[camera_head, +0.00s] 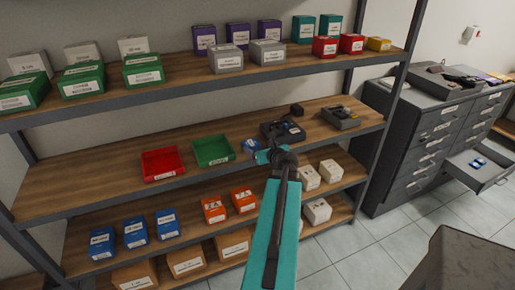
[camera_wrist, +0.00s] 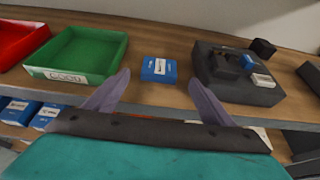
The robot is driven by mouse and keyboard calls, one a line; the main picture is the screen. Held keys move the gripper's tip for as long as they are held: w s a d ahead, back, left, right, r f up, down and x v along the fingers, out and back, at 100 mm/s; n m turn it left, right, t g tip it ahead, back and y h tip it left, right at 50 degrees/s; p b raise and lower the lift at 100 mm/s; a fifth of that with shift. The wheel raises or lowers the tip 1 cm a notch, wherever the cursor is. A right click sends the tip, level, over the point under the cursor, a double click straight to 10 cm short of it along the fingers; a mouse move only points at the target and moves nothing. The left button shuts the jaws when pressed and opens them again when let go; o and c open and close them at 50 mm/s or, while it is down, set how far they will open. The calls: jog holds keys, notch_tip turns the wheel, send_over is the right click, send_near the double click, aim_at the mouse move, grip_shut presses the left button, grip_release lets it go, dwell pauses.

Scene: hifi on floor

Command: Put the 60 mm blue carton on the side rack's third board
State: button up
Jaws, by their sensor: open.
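A small blue carton with a white label (camera_head: 250,146) stands on the middle board of the wooden-board rack (camera_head: 100,196), right of the green bin. The wrist view shows this blue carton (camera_wrist: 159,70) upright, ahead of and between my fingers. My gripper (camera_wrist: 160,79) is open and empty, with the carton apparently beyond the fingertips. In the head view my gripper (camera_head: 266,156) is at the board's front, partly hiding what lies behind. Several other blue cartons (camera_head: 135,232) stand on the board below. The size print is too small to read, and I cannot tell which rack is the side rack.
A green bin (camera_wrist: 80,52) and a red bin (camera_wrist: 20,38) stand left of the carton. A dark tray (camera_wrist: 238,88) with small items stands close on its right. Bare board lies around the carton. A grey drawer cabinet (camera_head: 430,140) with an open drawer (camera_head: 480,170) stands right.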

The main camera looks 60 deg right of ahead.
jog(key=p+v, duration=0.3)
jog(key=p, duration=0.2)
jog(key=shift+s+a+r, duration=0.2)
jog(key=shift+s+a, duration=0.05)
jog(key=shift+s, duration=0.05)
dwell(1.1)
